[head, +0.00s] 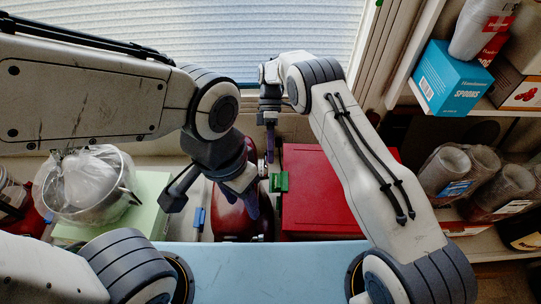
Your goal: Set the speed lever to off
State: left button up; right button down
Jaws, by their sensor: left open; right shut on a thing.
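A dark red, rounded appliance (232,222) stands at the centre of the head view, mostly covered by my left gripper. I cannot make out its speed lever. My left gripper (214,198) is open, its two fingers spread above the red appliance, with nothing seen between them. My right gripper (270,150) points down just behind and to the right of the left one, close to the appliance's far side. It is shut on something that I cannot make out.
A red box (325,190) stands right of the appliance, with a small green piece (279,182) by its left edge. A bagged metal bowl (85,188) is at left. A small blue piece (198,218) is near the appliance. Shelves at right hold a blue spoons box (450,82) and stacked cups (445,172).

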pick_arm(q)
jog(key=shift+f, duration=0.1)
dwell(0.3)
pick_arm(e)
jog(key=c, duration=0.8)
grip_release()
jog(key=shift+o, duration=0.2)
